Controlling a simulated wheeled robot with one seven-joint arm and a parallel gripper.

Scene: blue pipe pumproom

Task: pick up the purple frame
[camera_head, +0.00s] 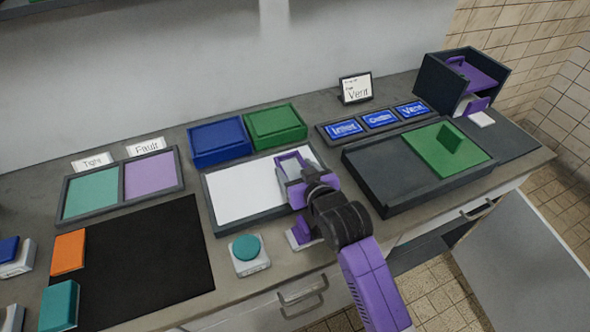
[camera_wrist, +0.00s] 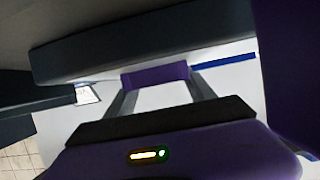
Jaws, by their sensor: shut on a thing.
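The purple frame (camera_head: 292,158) shows as a small purple-edged piece at the end of my arm, above the right part of the white panel (camera_head: 240,190). My gripper (camera_head: 296,172) is shut on it. In the wrist view a purple piece (camera_wrist: 155,75) lies between the two grey fingers of my gripper (camera_wrist: 160,95). My gripper and wrist hide part of the frame in the head view. I cannot tell whether the frame touches the panel.
Blue (camera_head: 218,141) and green (camera_head: 276,124) boxes stand behind the panel. A dark tray with a green plate (camera_head: 438,150) lies to the right. A teal button (camera_head: 246,248) and a black mat (camera_head: 150,262) are at the left. A dark open box (camera_head: 440,80) stands at back right.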

